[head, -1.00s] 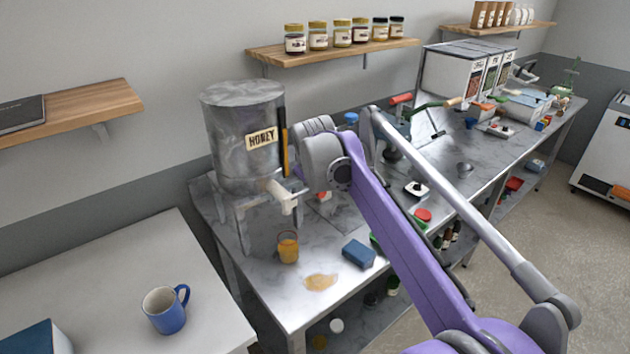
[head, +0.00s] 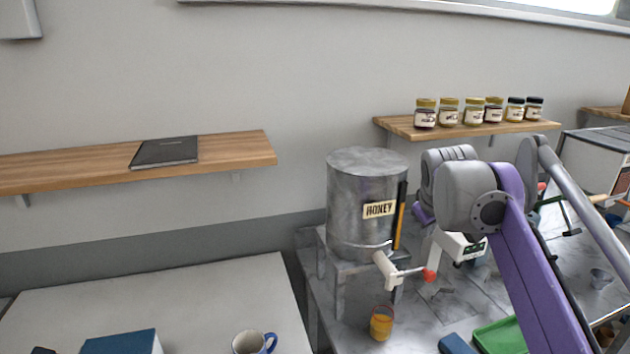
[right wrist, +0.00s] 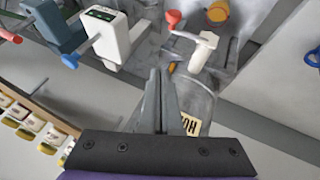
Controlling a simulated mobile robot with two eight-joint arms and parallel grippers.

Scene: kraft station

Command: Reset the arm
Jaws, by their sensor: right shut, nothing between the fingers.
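My right arm comes in from the right in the head view, and its grey wrist is just right of the metal honey tank (head: 345,212). The right gripper's fingers are hidden behind the wrist there. In the right wrist view the right gripper (right wrist: 160,74) shows its fingers together with nothing between them. The fingers appear in front of the honey tank (right wrist: 203,100), beside its label; whether they touch it I cannot tell. My left gripper is not in view.
A white device (head: 458,247) and a glass of honey (head: 381,323) stand on the metal counter near the tank. A shelf (head: 400,122) with several jars is on the wall behind.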

